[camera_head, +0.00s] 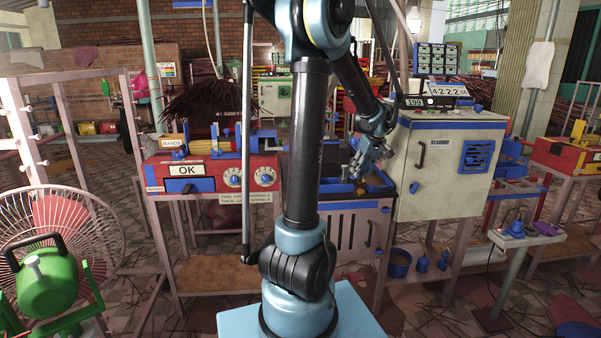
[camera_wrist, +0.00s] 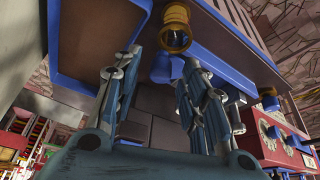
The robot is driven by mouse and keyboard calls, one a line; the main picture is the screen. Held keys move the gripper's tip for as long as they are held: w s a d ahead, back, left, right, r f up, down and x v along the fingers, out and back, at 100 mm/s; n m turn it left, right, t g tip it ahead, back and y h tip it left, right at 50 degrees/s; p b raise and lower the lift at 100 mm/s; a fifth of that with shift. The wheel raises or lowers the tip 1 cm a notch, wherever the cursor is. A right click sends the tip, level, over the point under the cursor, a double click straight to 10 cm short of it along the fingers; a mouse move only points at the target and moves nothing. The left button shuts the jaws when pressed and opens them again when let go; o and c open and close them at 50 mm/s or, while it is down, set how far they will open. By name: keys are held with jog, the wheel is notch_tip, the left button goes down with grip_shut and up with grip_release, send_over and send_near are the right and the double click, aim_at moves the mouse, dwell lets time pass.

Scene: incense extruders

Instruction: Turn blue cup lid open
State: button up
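My gripper (camera_wrist: 161,62) is open in the wrist view, its two fingers apart. A blue part (camera_wrist: 167,68) shows between and beyond the fingertips, just below a brass-coloured ring (camera_wrist: 176,28) with a dark opening. I cannot tell whether this blue part is the cup lid, or whether a finger touches it. In the head view my gripper (camera_head: 358,168) hangs over the blue-edged machine top (camera_head: 345,189), beside a brownish cylinder (camera_head: 377,184). The lid cannot be made out clearly there.
A pale cabinet (camera_head: 440,172) stands close to the right of my gripper. A red machine (camera_head: 212,178) with dials stands to the left. A blue cup-like container (camera_head: 400,262) sits on the low shelf at right. A wire fan guard (camera_head: 45,240) is at far left.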

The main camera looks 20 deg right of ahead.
jog(key=a+v, duration=0.1)
jog(key=v, duration=1.7)
jog(key=s+a+f, duration=0.1)
jog(key=a+f, duration=0.2)
jog(key=a, duration=0.6)
jog(key=s+a+f+g, duration=0.1)
jog(key=a+f, duration=0.2)
jog(key=a, duration=0.7)
jog(key=s+a+f, duration=0.2)
jog(key=a+f, duration=0.2)
jog(key=a, duration=0.6)
jog(key=shift+m+g, duration=0.3)
jog(key=shift+a, duration=0.1)
jog(key=s+a+f, duration=1.1)
jog(key=s+f, duration=0.1)
jog(key=f, duration=0.2)
jog(key=shift+s+a+g+h, duration=0.2)
jog(key=shift+s+g+h, duration=0.1)
jog(key=shift+s, duration=0.05)
